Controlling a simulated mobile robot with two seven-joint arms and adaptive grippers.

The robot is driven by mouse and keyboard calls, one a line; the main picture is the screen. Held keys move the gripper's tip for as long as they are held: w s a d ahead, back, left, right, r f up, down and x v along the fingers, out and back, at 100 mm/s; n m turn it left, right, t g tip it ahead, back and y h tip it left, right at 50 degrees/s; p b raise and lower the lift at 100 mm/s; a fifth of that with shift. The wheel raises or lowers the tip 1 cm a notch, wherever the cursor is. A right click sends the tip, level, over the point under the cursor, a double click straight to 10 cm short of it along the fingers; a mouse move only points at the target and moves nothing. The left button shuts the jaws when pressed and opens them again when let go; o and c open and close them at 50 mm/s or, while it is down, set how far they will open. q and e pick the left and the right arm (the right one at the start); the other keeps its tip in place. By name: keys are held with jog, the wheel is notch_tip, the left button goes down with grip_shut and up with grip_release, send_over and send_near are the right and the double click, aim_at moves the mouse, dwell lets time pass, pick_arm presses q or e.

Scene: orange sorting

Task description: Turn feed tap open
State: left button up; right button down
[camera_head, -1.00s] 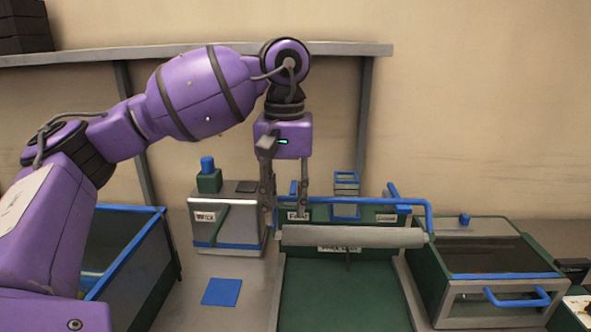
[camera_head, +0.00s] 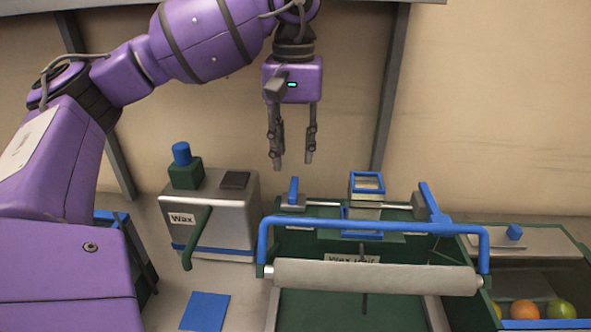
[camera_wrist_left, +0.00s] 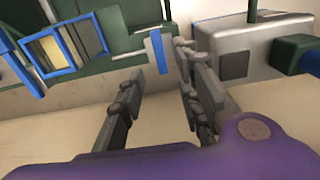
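The feed tap is most likely the small blue upright lever (camera_head: 293,190) on a grey fitting at the back left of the green machine (camera_head: 300,245). It also shows as a blue bar in the left wrist view (camera_wrist_left: 158,52). My left gripper (camera_head: 292,162) points down just above the lever. Its two fingers are apart with nothing between them in the head view. In the left wrist view the fingers (camera_wrist_left: 160,75) stand on either side of the line to the lever, and contact is not seen. My right gripper is not in view.
A blue rail (camera_head: 370,226) and a grey roller (camera_head: 375,277) cross the machine's front. A Wax box (camera_head: 230,218) with a green lever stands at left. A blue-framed hopper (camera_head: 367,187) stands right of the tap. A bin with fruit (camera_head: 524,310) is at right.

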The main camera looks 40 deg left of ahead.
aim_at(294, 187)
pick_arm(q)
jog(key=shift+s+f, duration=0.15)
jog(key=shift+f, duration=0.15)
notch_tip(294, 187, down, 7)
jog(key=shift+d+r, duration=0.1)
jog(key=shift+c, duration=0.3)
grip_shut()
